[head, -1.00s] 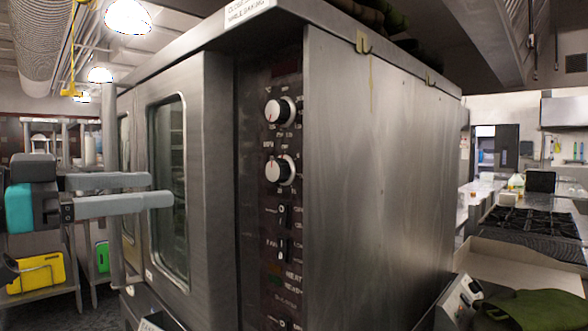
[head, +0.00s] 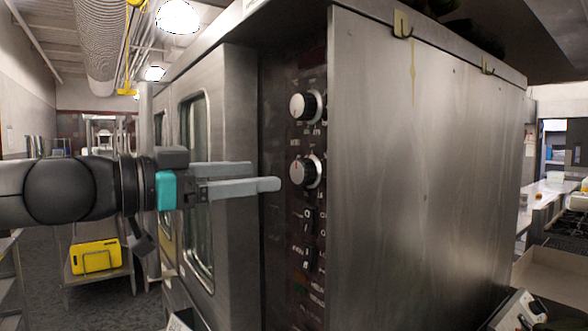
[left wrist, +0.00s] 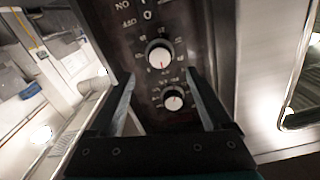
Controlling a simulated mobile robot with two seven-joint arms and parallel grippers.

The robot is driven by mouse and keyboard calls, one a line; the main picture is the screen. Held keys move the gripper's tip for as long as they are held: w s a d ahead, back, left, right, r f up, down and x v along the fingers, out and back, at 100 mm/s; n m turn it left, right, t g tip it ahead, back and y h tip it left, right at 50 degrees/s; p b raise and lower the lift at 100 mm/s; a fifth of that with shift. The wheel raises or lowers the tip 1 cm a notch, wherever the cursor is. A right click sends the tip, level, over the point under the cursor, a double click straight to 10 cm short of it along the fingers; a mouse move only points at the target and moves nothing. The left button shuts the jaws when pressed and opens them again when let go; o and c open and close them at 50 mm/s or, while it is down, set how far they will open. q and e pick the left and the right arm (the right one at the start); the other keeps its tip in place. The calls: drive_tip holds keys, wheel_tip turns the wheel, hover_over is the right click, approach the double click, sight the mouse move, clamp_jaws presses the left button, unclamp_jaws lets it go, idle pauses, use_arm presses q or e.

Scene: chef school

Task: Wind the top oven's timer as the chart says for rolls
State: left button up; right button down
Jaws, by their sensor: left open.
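The steel oven (head: 420,170) has a dark control panel (head: 282,215) beside its glass door. Two round knobs with pale faces sit on it: an upper knob (head: 305,105) and a lower knob (head: 306,170). Both knobs also show in the left wrist view, one farther off (left wrist: 159,56) and one nearer the jaws (left wrist: 174,99). The print around them is too small to read surely. My left gripper (head: 262,178) is open and empty, its fingers pointing at the panel near the lower knob's height, apart from it. No chart is readable. My right gripper is out of view.
Switches (head: 307,220) sit below the knobs. The oven door window (head: 195,190) is behind my left gripper. A yellow item (head: 95,257) lies on a low shelf at left. Hooks (head: 403,25) hang on the oven's upper side edge. A counter is at far right.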

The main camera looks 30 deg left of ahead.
sight(297, 172)
use_arm(q)
drive_tip(key=p+x, duration=0.2)
drive_tip(key=x, duration=0.4)
drive_tip(key=shift+w+d, duration=0.1)
drive_tip(key=shift+p+x, duration=0.75)
drive_tip(key=shift+x, duration=0.2)
drive_tip(key=shift+c, duration=0.4)
drive_tip(key=c, duration=1.1)
